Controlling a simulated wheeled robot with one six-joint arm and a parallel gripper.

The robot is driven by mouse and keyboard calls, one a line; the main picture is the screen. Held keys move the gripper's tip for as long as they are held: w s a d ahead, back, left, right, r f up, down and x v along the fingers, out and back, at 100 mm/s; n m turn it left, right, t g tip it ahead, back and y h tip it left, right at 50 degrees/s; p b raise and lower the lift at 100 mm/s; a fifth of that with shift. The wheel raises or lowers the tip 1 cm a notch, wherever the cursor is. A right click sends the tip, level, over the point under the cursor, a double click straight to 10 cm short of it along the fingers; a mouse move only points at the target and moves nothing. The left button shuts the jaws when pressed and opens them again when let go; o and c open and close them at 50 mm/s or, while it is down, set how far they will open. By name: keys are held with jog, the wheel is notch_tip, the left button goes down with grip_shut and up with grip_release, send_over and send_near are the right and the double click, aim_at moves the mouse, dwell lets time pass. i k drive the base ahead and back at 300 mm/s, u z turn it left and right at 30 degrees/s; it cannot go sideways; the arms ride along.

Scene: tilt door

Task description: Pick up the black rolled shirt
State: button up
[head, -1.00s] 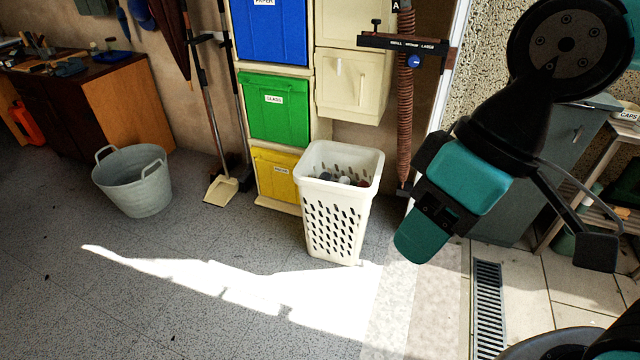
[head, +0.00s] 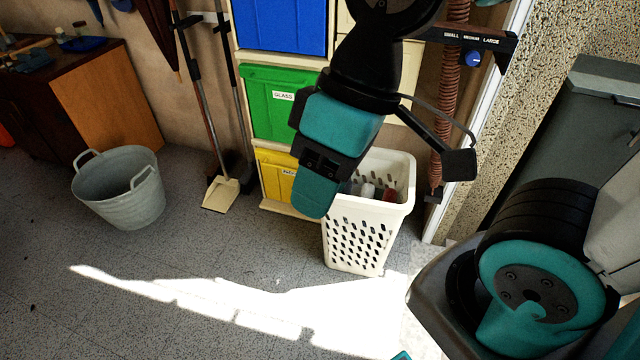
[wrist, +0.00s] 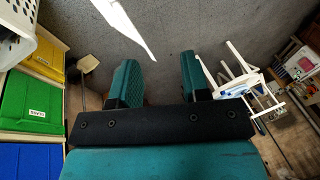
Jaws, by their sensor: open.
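I cannot make out a black rolled shirt in either view. A white perforated basket (head: 365,235) stands on the floor in front of the bins in the head view. Small grey, white and red items show inside it, partly hidden by my arm. My gripper (head: 314,200) hangs in front of the basket's left side in the picture; its distance from the basket is unclear. In the wrist view my gripper (wrist: 158,78) has its two teal fingers wide apart with only floor between them. The basket also shows at the upper left corner there (wrist: 18,35).
A grey metal tub (head: 120,190) and a dustpan (head: 220,193) stand to the left. Green (head: 280,103), blue and yellow bins line the wall. A white chair (wrist: 243,85) is at the right in the wrist view. The sunlit floor in front of the basket is clear.

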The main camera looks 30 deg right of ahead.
aim_at(347, 191)
jog(key=z, duration=0.15)
jog(key=i, duration=1.1)
jog(key=z, duration=0.3)
